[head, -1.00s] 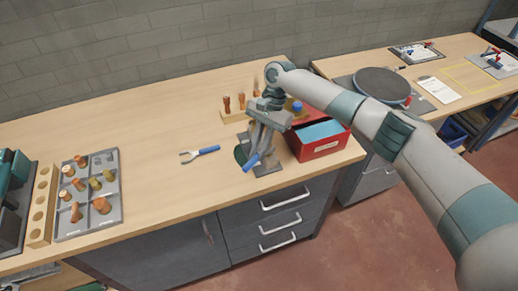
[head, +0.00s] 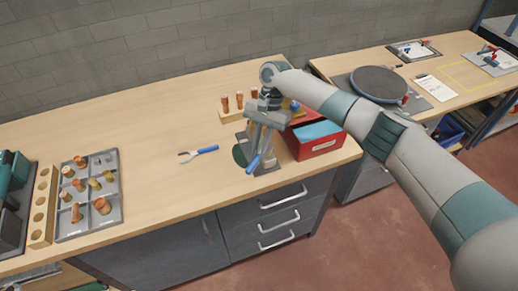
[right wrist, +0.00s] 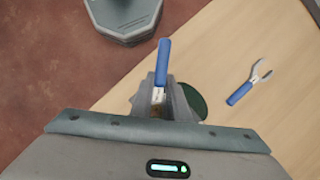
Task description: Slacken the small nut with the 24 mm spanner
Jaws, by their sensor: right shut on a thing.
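My right gripper (head: 262,140) is shut on a blue-handled spanner (head: 253,163) above the right part of the workbench. In the right wrist view the spanner's blue handle (right wrist: 162,62) sticks out past the fingers, and its head is hidden under the gripper. The gripper stands over a grey plate (head: 268,168) with a dark green round part (head: 240,154) beside the fingers. The small nut is hidden behind the gripper. A second blue-handled spanner (head: 198,154) lies on the bench to the left; it also shows in the right wrist view (right wrist: 249,82). My left gripper is out of view.
A red box (head: 318,148) with a blue inside stands just right of the gripper. A wooden rack (head: 232,116) with copper-coloured fittings is behind it. A grey tray (head: 88,218) of fittings lies at the left. The bench middle is clear.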

